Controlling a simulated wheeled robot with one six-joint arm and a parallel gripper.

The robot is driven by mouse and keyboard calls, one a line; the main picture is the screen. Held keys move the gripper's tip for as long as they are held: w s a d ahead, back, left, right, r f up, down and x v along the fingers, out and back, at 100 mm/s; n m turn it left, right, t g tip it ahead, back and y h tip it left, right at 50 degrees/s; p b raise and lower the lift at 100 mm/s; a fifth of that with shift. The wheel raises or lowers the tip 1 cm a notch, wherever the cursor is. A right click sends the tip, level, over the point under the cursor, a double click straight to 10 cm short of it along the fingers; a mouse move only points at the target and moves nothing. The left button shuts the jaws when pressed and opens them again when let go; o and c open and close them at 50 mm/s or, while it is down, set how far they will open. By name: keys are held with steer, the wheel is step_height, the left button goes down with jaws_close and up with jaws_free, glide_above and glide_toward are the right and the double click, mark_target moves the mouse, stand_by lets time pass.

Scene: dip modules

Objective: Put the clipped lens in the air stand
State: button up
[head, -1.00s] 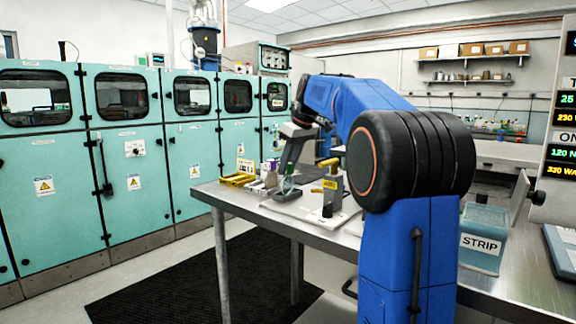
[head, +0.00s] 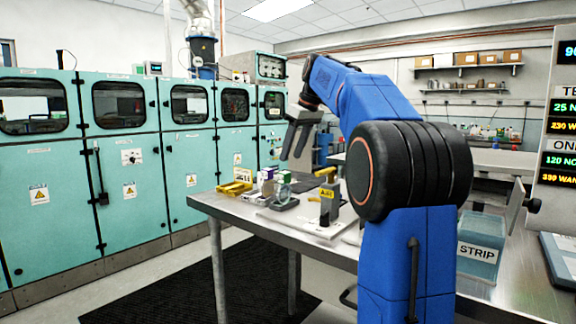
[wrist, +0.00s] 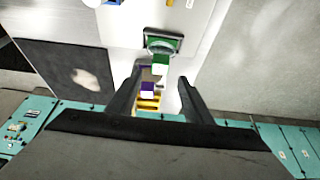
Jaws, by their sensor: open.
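A greenish clear piece (head: 284,189), which looks like the clipped lens, stands on a small dark base (head: 285,205), probably the air stand, on the steel bench. I cannot read a label on this base. In the wrist view, the dark base (wrist: 176,47) shows at the top centre, with green in its middle. How the lens sits in it is too small to tell. My gripper (head: 292,157) is open and empty, above the bench and clear of the lens and base. In the wrist view, its fingers (wrist: 160,76) are spread with nothing held between them.
A grey post with a yellow top (head: 327,197) stands right of the base on a white plate. Boxes with purple (head: 268,173) and green tops and a yellow tray (head: 234,187) are behind and left. A STRIP bin (head: 478,243) is at right. Teal cabinets line the back.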

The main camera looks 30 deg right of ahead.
steer(key=shift+v, duration=1.8)
steer(key=s+a+f+m+h, duration=0.1)
steer(key=s+a+f+m, duration=0.1)
steer(key=s+a+f, duration=1.4)
steer(key=s+a+f+m, duration=0.1)
steer(key=s+a+f, duration=0.1)
steer(key=s+f, duration=0.7)
steer(key=s+a+f+m, duration=0.1)
steer(key=s+a+f, duration=0.1)
steer(key=s+f, duration=0.8)
step_height(320, 180, down, 4)
steer(key=shift+s+r+h, duration=0.15)
steer(key=shift+s+h, duration=0.05)
steer(key=shift+h, duration=0.1)
